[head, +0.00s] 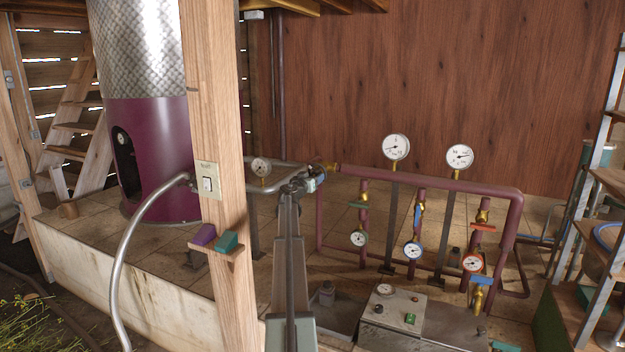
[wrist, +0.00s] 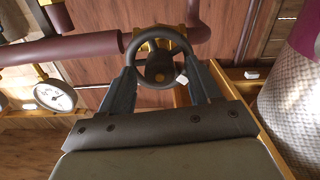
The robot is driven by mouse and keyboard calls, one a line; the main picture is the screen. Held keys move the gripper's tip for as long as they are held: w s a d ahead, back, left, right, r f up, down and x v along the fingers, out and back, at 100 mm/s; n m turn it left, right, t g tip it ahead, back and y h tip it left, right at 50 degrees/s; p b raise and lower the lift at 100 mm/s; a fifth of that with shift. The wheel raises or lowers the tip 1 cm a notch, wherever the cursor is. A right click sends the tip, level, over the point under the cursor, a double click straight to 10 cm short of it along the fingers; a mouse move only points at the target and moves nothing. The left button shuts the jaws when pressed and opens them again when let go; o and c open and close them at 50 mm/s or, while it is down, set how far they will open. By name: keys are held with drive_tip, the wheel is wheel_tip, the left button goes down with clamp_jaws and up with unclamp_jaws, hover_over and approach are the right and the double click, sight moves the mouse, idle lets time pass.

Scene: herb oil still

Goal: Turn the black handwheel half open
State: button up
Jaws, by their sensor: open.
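The black handwheel (wrist: 157,63) is in the upper middle of the wrist view, with a round rim, spokes and a dark hub. It sits in front of a yellow brass valve body on a dark red pipe. A small white mark shows at its lower right. My gripper (wrist: 162,76) is open, with one finger on each side of the wheel. I cannot tell whether the fingers touch the rim. In the head view my gripper (head: 312,181) is at the left end of the red pipework, by the brass fitting (head: 328,167). There my gripper and arm mostly hide the wheel.
A wooden post (head: 215,120) stands left of my arm, with a small shelf of coloured blocks. Gauges (head: 396,147) and smaller valves line the red pipes (head: 430,180) to the right. A grey control box (head: 395,305) stands low in front. A gauge (wrist: 55,95) is left in the wrist view.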

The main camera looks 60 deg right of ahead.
drive_tip(key=shift+c, duration=0.2)
drive_tip(key=c, duration=1)
drive_tip(key=shift+n, duration=0.3)
drive_tip(key=n, duration=1.2)
drive_tip(key=shift+s+r, duration=0.1)
drive_tip(key=shift+r, duration=0.05)
drive_tip(key=shift+n, duration=1.9)
